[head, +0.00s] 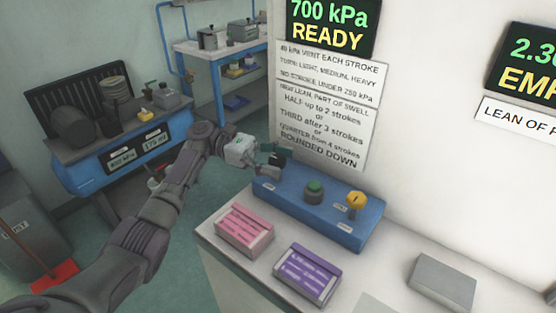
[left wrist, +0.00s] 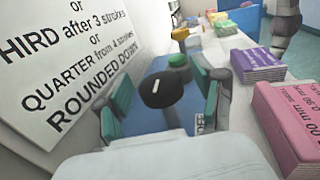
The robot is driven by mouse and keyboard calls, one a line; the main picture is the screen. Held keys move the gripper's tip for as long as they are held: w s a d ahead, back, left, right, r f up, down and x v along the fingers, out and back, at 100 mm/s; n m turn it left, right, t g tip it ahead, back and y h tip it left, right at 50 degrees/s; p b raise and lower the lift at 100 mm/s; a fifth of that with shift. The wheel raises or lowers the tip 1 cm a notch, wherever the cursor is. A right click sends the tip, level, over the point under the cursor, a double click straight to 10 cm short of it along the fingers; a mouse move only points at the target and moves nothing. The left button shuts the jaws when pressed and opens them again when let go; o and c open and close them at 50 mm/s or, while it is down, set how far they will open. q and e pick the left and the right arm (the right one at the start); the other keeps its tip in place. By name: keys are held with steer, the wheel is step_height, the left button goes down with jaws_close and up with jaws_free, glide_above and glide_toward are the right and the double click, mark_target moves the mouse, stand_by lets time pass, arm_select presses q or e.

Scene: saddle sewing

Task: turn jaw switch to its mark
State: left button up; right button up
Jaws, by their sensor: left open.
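The jaw switch is a black round knob (left wrist: 162,88) with a white pointer line, in the middle of the left wrist view. It stands at the near end of the blue control box (head: 290,205). My left gripper (head: 274,157) is open over the left end of that box. In the left wrist view its teal-padded fingers (left wrist: 165,84) stand on either side of the knob, and I cannot tell whether they touch it. In the head view the gripper largely hides the knob.
The blue box also carries a green button (head: 314,190) and a yellow knob (head: 357,200). A pink pack (head: 244,230) and a purple pack (head: 307,274) lie in front on the white counter (head: 232,272). A wall with signs (head: 327,125) rises close behind the box.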

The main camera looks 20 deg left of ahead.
arm_select(q)
steer(key=a, duration=0.7)
steer(key=shift+w+a, duration=0.2)
steer(key=shift+w, duration=0.25)
